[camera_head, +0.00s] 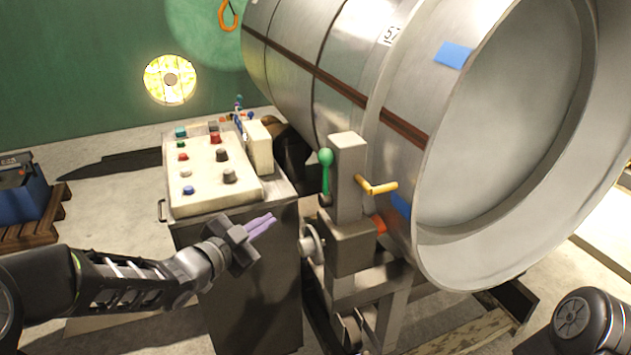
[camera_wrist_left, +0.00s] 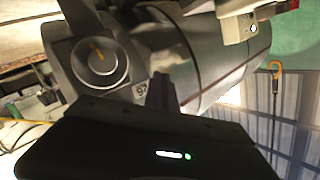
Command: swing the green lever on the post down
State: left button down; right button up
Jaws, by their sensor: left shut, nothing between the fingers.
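The green lever (camera_head: 326,172) is on the left side of the grey post (camera_head: 348,180) in the head view. Its rounded green knob is at the top, so it stands upright. My left gripper (camera_head: 264,224) is to the left of the post and lower than the knob, in front of the control cabinet. Its purple fingers are shut and empty, and apart from the lever. In the left wrist view the fingers (camera_wrist_left: 163,92) point towards the big metal drum; I cannot make out the green lever there. Only a dark part of my right arm shows at the lower right; its gripper is out of view.
A control panel (camera_head: 215,170) with several coloured knobs stands left of the post. A yellow handle (camera_head: 377,187) sticks out of the post's right side. A grey handwheel (camera_head: 312,244) is below the lever. The large drum (camera_head: 400,90) fills the space behind.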

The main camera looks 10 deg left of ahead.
aim_at(326, 177)
pick_arm(q)
jog(key=s+r+m+h, duration=0.35)
jog(key=r+m, duration=0.45)
jog(key=r, duration=0.3)
jog(key=s+d+r+m+g+h, duration=0.1)
jog(key=s+d+m+g+h, duration=0.3)
jog(key=m, duration=0.6)
jog(key=shift+s+d+r+g+h, duration=0.25)
jog(key=shift+s+h, duration=0.2)
jog(key=shift+s, duration=0.7)
jog(key=shift+w+f, duration=0.1)
jog(key=w+d, duration=0.2)
jog(key=w+d+p, duration=0.1)
jog(key=w+d, duration=0.1)
jog(key=w, duration=0.1)
jog(key=w+d+p, duration=0.1)
jog(key=w+d, duration=0.2)
jog(key=shift+w, duration=0.25)
jog(key=shift+w+a+p, duration=0.2)
jog(key=shift+w+p, duration=0.15)
jog(key=shift+w, duration=0.1)
